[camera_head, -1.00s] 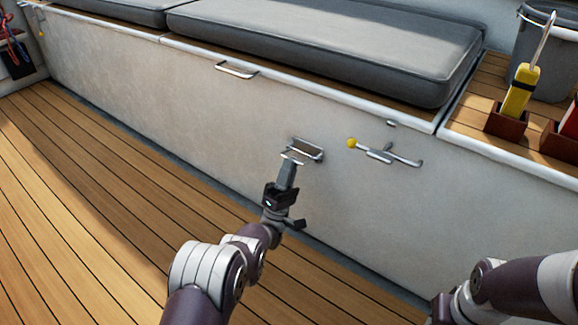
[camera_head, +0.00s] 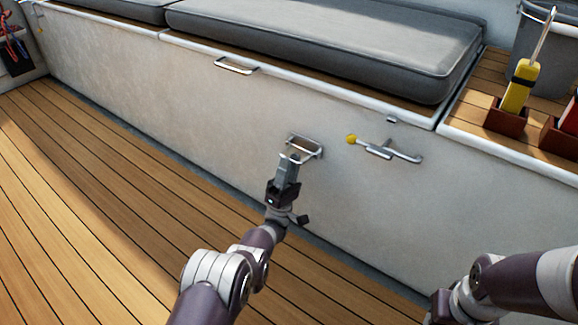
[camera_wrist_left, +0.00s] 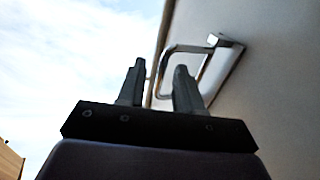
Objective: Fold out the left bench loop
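The metal bench loop (camera_head: 318,152) is on the pale bench front, below the grey cushion. It stands partly out from the wall, tilted downward. In the left wrist view the loop (camera_wrist_left: 187,47) reaches out from its bracket on the wall. My left gripper (camera_head: 290,162) is at the loop's outer bar. In the left wrist view the two fingers of the left gripper (camera_wrist_left: 158,75) are apart, with part of the bar showing between them. I cannot tell whether either finger touches it. My right gripper is not in view; only part of the right arm shows at lower right.
A latch with a yellow knob (camera_head: 351,139) is just right of the loop. A fixed handle (camera_head: 236,66) is higher up the bench front. A yellow tool (camera_head: 520,86) stands in a holder beside a grey bucket (camera_head: 547,50). The wooden deck (camera_head: 100,190) at left is clear.

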